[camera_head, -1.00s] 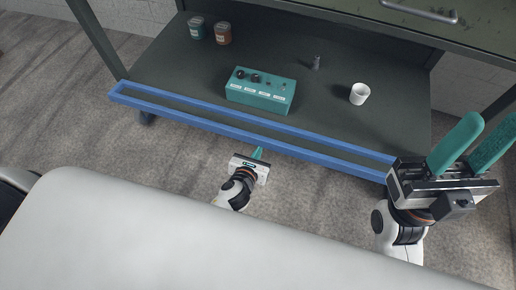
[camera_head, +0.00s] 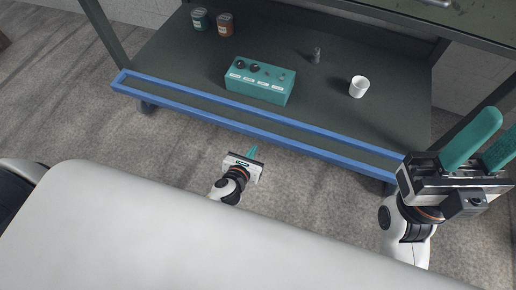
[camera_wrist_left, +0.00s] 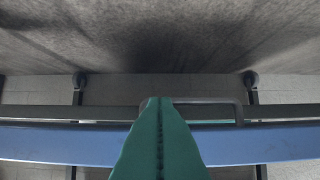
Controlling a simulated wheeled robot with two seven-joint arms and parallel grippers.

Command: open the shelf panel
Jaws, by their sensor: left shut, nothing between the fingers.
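The shelf panel (camera_head: 205,113) is a long, narrow blue frame along the front edge of the lower shelf; it lies slantwise across the head view. In the left wrist view its blue bar (camera_wrist_left: 60,144) crosses the picture behind my fingers, and a grey bar handle (camera_wrist_left: 239,112) shows beside them. My left gripper (camera_head: 252,152) is shut and empty, in front of the panel near its middle. Its teal fingers (camera_wrist_left: 160,138) are pressed together; contact with the panel cannot be told. My right gripper (camera_head: 487,140) is open and empty at the panel's right end.
On the shelf stand a teal control box (camera_head: 258,88), a white cup (camera_head: 358,87), a small grey cylinder (camera_head: 316,55), a green can (camera_head: 200,20) and a red-brown can (camera_head: 225,24). Table legs (camera_head: 100,27) rise at the sides. Floor (camera_head: 150,150) is clear before the panel.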

